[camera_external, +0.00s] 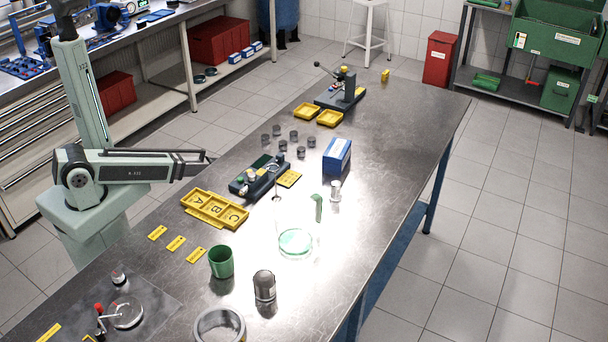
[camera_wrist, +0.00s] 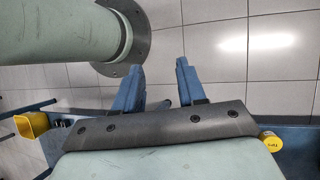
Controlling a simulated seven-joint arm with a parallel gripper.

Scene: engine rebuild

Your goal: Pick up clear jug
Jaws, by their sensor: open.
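What looks like the clear jug (camera_external: 295,243) stands on the metal workbench in the external view, right of the middle. Its see-through walls are hard to make out, and pale green shows at its bottom. My gripper (camera_wrist: 158,75) shows in the wrist view with its two blue fingers spread apart and nothing between them. Grey floor tiles lie beyond the fingers. In the external view my arm is at the left edge of the bench, well away from the jug. The fingers cannot be made out clearly there. The jug is not seen in the wrist view.
A green cup (camera_external: 221,262), a dark capped jar (camera_external: 264,286) and a metal ring (camera_external: 219,326) stand nearer the camera. A green upright piece (camera_external: 319,208) and a small clear vessel (camera_external: 335,191) are close behind the jug. A yellow tray (camera_external: 214,209) lies left. The bench's right side is clear.

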